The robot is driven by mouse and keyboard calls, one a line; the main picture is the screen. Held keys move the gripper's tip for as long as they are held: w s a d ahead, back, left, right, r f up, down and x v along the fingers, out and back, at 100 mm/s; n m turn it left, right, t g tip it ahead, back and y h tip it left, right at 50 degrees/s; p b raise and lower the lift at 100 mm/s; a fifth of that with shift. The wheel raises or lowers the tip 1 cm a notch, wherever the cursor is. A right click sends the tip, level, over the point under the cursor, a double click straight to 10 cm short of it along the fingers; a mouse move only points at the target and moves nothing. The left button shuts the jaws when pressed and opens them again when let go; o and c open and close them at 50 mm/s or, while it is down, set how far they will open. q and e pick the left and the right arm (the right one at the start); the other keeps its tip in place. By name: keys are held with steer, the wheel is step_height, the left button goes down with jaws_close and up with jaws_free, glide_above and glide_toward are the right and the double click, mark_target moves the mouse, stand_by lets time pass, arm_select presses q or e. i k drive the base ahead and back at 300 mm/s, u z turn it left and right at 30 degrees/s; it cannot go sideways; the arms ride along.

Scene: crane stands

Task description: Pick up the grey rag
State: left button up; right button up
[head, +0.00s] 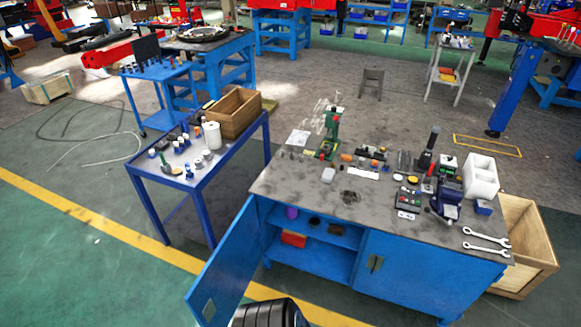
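No grey rag can be made out for certain. On the grey top of the blue workbench (290,190) lies a small, dark, crumpled-looking patch (349,197) near the front middle. A small light grey piece (327,175) lies to its left and farther back. Either is too small to identify clearly as cloth. Neither of my grippers is in view, so their state does not show. A black ribbed shape at the bottom edge appears to be part of my own body.
The workbench's left door (226,262) stands open toward me; a red box (293,239) is inside. Wrenches (486,247), a blue vise (446,203) and a white block (481,177) crowd the right side. A blue side table (196,184) with a wooden crate (233,113) stands left.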

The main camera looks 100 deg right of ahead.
mark_target(328, 176)
steer(key=z, duration=4.05)
